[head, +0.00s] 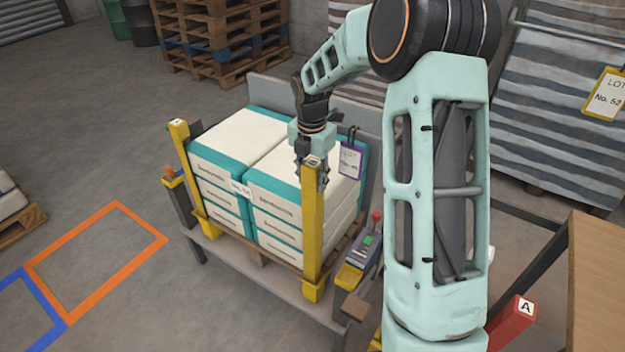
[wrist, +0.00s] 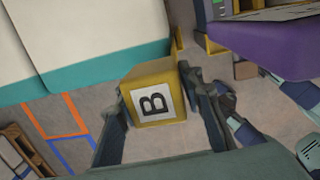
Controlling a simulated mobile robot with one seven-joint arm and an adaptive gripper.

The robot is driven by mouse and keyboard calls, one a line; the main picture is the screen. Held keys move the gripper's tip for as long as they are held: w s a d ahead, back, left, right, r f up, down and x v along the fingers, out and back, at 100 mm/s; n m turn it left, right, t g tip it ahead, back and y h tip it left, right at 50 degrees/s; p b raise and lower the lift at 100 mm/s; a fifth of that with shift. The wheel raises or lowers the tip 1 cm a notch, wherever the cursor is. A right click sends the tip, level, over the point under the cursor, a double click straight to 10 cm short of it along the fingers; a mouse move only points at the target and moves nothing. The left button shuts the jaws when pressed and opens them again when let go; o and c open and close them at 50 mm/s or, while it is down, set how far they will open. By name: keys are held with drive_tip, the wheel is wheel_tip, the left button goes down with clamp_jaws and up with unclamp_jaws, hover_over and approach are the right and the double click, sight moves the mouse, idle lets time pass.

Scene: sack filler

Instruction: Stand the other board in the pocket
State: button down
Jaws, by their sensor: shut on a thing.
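The yellow board marked B (wrist: 143,77) is between my fingers; in the head view this board (head: 312,235) stands upright at the near right corner of the sack stack. My gripper (head: 311,180) is shut on it near its top, and its fingers lie either side of it in the wrist view (wrist: 160,110). The board's lower end is by a yellow foot at the pallet corner; I cannot tell whether it is seated in a pocket. Another yellow board (head: 190,165) stands upright at the near left corner, apart from my gripper.
White and teal sacks (head: 225,150) are stacked on a pallet on a grey stand. A control box (head: 363,250) with a green button is right of the held board. A tag (head: 351,160) hangs behind my gripper. Orange and blue floor outlines lie left. A wooden table (head: 600,280) is at right.

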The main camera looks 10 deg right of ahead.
sight(312, 200)
drive_tip(key=shift+g, duration=0.5)
drive_tip(key=s+f, duration=0.1)
drive_tip(key=f, duration=0.2)
drive_tip(key=s+f, duration=0.1)
drive_tip(key=shift+s+a+f, duration=0.2)
drive_tip(key=shift+s+f, duration=0.15)
drive_tip(key=c, duration=1.8)
unclamp_jaws()
drive_tip(key=shift+o, duration=1.4)
drive_tip(key=shift+w+f, duration=0.1)
drive_tip(key=shift+o, duration=1.3)
drive_tip(key=shift+w+d+f, duration=0.1)
drive_tip(key=shift+w+f, duration=0.4)
drive_tip(key=shift+w, duration=0.05)
drive_tip(key=shift+w+r, duration=0.1)
drive_tip(key=shift+r, duration=0.05)
drive_tip(key=shift+s+r, duration=0.25)
drive_tip(key=shift+r, duration=0.15)
drive_tip(key=shift+w, duration=0.15)
drive_tip(key=r, duration=0.8)
drive_tip(key=shift+s+p, duration=0.3)
drive_tip(key=shift+w, duration=0.15)
